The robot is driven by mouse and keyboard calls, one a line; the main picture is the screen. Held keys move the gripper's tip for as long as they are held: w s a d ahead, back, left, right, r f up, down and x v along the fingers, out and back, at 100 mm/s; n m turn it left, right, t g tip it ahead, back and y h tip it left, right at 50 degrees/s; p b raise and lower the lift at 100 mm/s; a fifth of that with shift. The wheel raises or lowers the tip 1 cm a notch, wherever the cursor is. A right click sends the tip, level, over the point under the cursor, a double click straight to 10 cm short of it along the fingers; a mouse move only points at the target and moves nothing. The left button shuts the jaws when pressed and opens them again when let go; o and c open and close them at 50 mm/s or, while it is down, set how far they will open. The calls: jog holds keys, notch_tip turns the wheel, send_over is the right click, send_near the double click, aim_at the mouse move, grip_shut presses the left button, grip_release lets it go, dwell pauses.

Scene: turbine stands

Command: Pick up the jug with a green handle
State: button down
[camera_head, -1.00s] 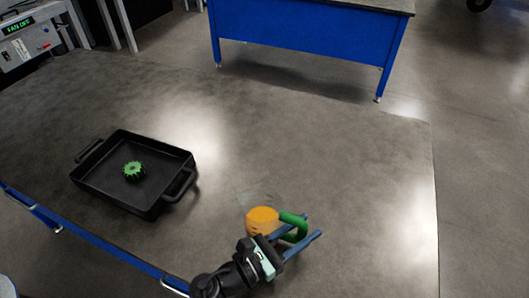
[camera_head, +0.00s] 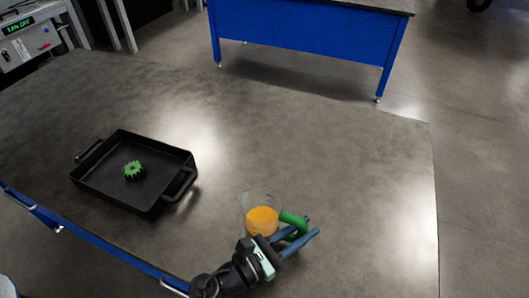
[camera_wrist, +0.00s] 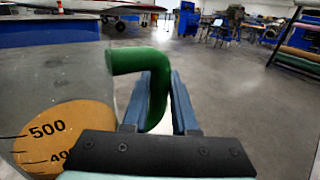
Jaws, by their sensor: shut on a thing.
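The jug (camera_head: 262,219) is clear, with orange contents and a green handle (camera_head: 293,221) on its right side. It is near the front of the grey table in the head view. My gripper (camera_head: 312,226) has its blue fingers on either side of the handle and is shut on it. In the wrist view the green handle (camera_wrist: 142,62) passes down between the two fingers (camera_wrist: 165,95). The jug's body (camera_wrist: 60,118) fills the left side there, with orange contents and printed volume marks. The jug's base is hard to see, so I cannot tell whether it touches the table.
A black tray (camera_head: 112,196) with a green gear-like part (camera_head: 133,170) in it stands to the left on the table (camera_head: 330,150). The table's right edge is to the right of the jug. A blue workbench (camera_head: 305,45) stands beyond the far edge.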

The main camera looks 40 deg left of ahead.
jog(key=shift+r, duration=0.1)
dwell(0.8)
notch_tip(320, 180, up, 10)
jog(key=shift+f+p, duration=0.1)
jog(key=shift+p, duration=0.75)
dwell(1.2)
jog(key=c, duration=1.3)
grip_release()
jog(key=shift+c, duration=0.2)
grip_shut()
